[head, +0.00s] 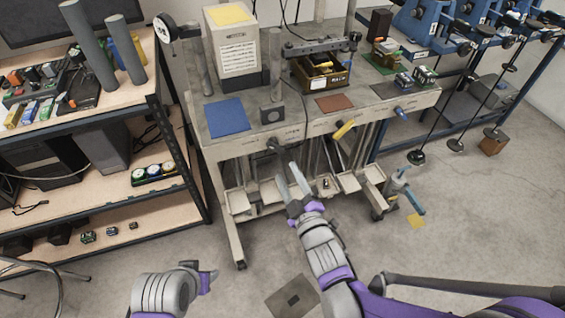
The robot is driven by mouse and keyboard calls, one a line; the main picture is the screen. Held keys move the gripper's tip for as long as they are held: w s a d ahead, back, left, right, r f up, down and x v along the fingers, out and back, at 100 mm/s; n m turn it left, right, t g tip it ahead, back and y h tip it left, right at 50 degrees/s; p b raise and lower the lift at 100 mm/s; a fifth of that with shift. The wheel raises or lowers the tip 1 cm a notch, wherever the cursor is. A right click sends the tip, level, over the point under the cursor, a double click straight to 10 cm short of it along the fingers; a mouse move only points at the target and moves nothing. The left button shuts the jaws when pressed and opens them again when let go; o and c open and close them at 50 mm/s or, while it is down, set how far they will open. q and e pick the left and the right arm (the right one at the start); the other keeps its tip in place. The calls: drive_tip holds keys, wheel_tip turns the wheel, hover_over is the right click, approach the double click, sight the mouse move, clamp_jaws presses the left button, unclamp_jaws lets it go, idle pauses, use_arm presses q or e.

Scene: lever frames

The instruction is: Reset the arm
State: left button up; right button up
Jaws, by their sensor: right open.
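My right gripper (293,180) is open and empty, its two pale fingers pointing up in front of the grey workbench (225,150). Along the bench's front edge are a black knob-like handle (275,145), a yellow handle (344,130) and a blue handle (400,112). The fingertips lie just below the black handle in the picture; I cannot tell the gap in depth. Which part is the arm of the task I cannot tell.
A shelf unit (120,107) with tools and boxes stands at left. Blue lever frames (415,25) with black hanging rods stand at right. A blue-handled tool (413,198) is beside the bench's right leg. A dark floor plate (292,298) lies in front. The floor at right is mostly clear.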

drive_tip(key=shift+v, duration=0.8)
drive_tip(key=s+d+r+m+g+h+p, duration=0.2)
drive_tip(key=s+d+m+g+h+p, duration=0.35)
drive_tip(key=d+m, duration=0.4)
drive_tip(key=s+d+m+g+p, duration=0.1)
drive_tip(key=s+d+g+p, duration=0.1)
drive_tip(key=s, duration=0.4)
drive_tip(key=s+d+m+g+p, duration=0.2)
drive_tip(key=s+g, duration=0.2)
drive_tip(key=s, duration=0.2)
drive_tip(key=shift+d+r, duration=0.3)
drive_tip(key=shift+d, duration=0.1)
drive_tip(key=shift+w, duration=0.1)
